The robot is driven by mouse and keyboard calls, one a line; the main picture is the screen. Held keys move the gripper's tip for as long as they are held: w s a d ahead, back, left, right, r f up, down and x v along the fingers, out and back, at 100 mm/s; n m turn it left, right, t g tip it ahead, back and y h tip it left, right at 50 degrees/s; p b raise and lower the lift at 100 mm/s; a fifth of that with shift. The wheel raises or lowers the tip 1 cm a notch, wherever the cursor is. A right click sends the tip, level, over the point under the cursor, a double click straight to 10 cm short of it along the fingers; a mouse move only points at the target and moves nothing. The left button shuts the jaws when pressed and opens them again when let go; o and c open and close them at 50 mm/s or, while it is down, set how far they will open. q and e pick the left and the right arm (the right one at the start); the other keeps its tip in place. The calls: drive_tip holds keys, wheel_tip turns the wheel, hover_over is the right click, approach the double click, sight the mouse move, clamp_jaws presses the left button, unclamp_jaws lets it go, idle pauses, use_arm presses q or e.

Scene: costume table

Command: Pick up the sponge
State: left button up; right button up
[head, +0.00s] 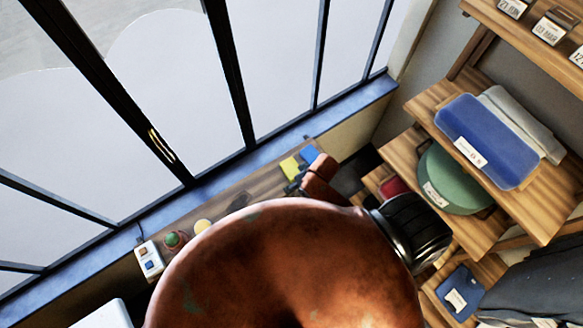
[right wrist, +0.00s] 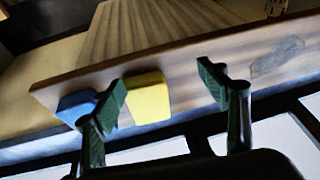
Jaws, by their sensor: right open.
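A yellow block (right wrist: 148,97), which looks like the sponge, lies on the wooden tabletop (right wrist: 200,62) near its edge. It also shows in the head view (head: 290,166), beside a blue block (head: 310,154). In the right wrist view the blue block (right wrist: 76,107) is left of the yellow one, partly behind a finger. My right gripper (right wrist: 168,88) is open and empty. The yellow block appears between its fingers in that view, closer to the left finger; I cannot tell the remaining distance. My large brown arm hides much of the tabletop in the head view. My left gripper is not in view.
Windows with dark frames (head: 228,70) run along the table's far side. A green item (head: 173,240), a yellow round item (head: 203,227) and a white box (head: 149,259) are at the table's left. Wooden shelves on the right hold folded blue cloth (head: 485,140) and a green item (head: 452,182).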

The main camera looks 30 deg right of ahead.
drive_tip(key=w+a+r+n, duration=0.1)
drive_tip(key=w+a+r, duration=0.3)
drive_tip(key=a, duration=0.1)
drive_tip(key=r+m+g+h+p, duration=0.2)
drive_tip(key=g, duration=0.2)
hover_over(292, 168)
drive_tip(key=shift+w+a+f, duration=0.1)
drive_tip(key=shift+w+f, duration=0.05)
drive_tip(key=shift+w, duration=0.1)
drive_tip(key=shift+d, duration=0.25)
drive_tip(key=shift+f, duration=0.35)
drive_tip(key=f, duration=0.6)
drive_tip(key=shift+s+a+p, duration=0.25)
drive_tip(key=shift+p, duration=0.1)
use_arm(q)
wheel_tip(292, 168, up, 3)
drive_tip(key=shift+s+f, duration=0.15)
use_arm(e)
drive_tip(key=shift+f, duration=0.5)
drive_tip(key=c, duration=0.8)
